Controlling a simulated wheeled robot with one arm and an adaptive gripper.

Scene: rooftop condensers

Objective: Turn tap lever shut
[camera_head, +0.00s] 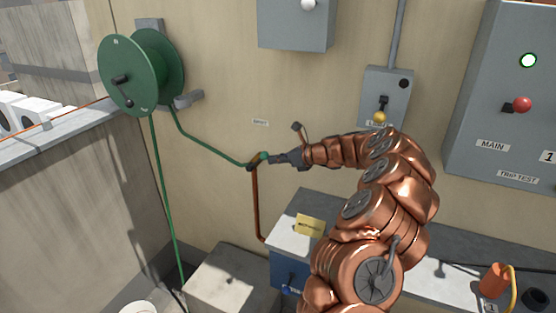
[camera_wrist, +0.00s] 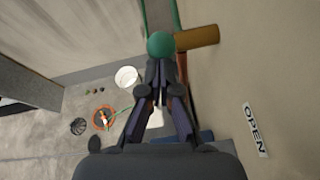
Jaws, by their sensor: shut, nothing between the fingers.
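The tap sits on the wall at the top of a copper pipe (camera_head: 256,205). A round green knob (camera_wrist: 160,44), seemingly the lever's end, shows in the wrist view just ahead of my fingertips, with a brass-coloured cylinder (camera_wrist: 197,38) right of it. In the head view a small green part (camera_head: 264,156) shows at the tap. My gripper (camera_head: 274,160) is shut and empty, its tips close to the tap; it also shows in the wrist view (camera_wrist: 160,68). I cannot tell whether the tips touch the knob. My gripper partly hides the tap in the head view.
A green hose reel (camera_head: 135,75) hangs at the left, its hose running to the tap. An OPEN label (camera_wrist: 255,130) is on the wall. A grey bench (camera_head: 300,232) stands below.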

